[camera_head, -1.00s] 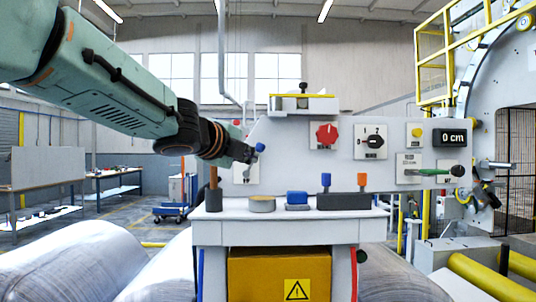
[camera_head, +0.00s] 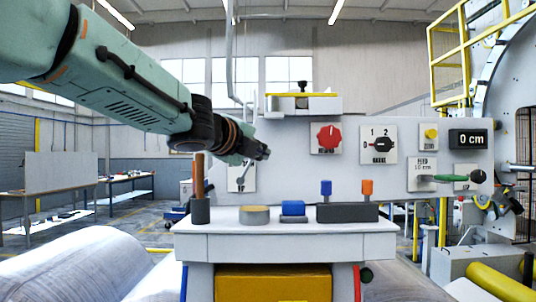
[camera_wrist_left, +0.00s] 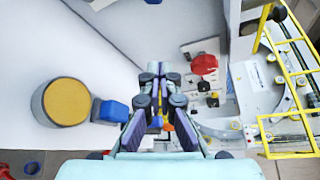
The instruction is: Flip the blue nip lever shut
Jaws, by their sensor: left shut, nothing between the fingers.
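The nip lever's plate (camera_head: 242,178) is at the left end of the grey panel, with a thin grey stem (camera_head: 244,174) in front of it. The lever's blue knob cannot be made out in the head view now; my gripper covers that area. My left gripper (camera_head: 264,153) is shut and empty, in front of the panel just above the plate. Whether it touches the lever cannot be told. The left wrist view shows the shut fingers (camera_wrist_left: 160,72) close up. My right gripper is not in view.
Below stands a white table (camera_head: 290,226) with a yellow-topped round tin (camera_head: 254,216), a blue block (camera_head: 293,208) and a dark holder (camera_head: 347,212) with blue and orange pieces. The panel also carries a red knob (camera_head: 327,138) and a green-handled lever (camera_head: 452,178).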

